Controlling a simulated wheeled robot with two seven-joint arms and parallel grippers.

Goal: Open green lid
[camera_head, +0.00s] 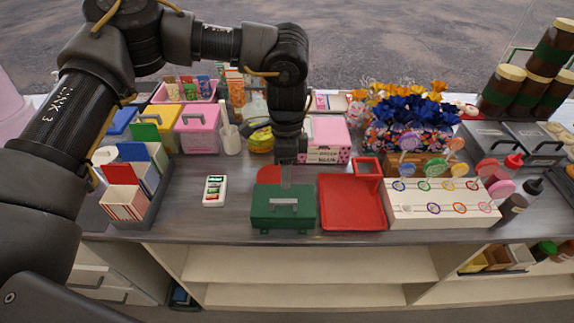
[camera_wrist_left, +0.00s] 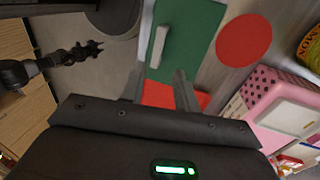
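A green box (camera_head: 283,217) with a green lid and a pale grey handle stands at the front middle of the counter; its lid looks shut. The wrist view shows the green lid (camera_wrist_left: 192,38) and its handle (camera_wrist_left: 158,46) just beyond the fingers. My left gripper (camera_head: 287,177) hangs from above, pointing down, just behind and above the box. In the wrist view its fingers (camera_wrist_left: 159,90) are apart with nothing held between them. My right gripper does not show in the head view. A dark jointed part at the wrist view's left may be my right arm, but its fingers are unclear.
A red tray (camera_head: 352,204) sits close at the box's right, and a red disc (camera_head: 269,174) lies behind it. A white label card (camera_head: 214,191) lies to the left. A pink box (camera_head: 328,139) and flowers (camera_head: 412,112) stand behind. A white lollipop stand (camera_head: 440,213) is right.

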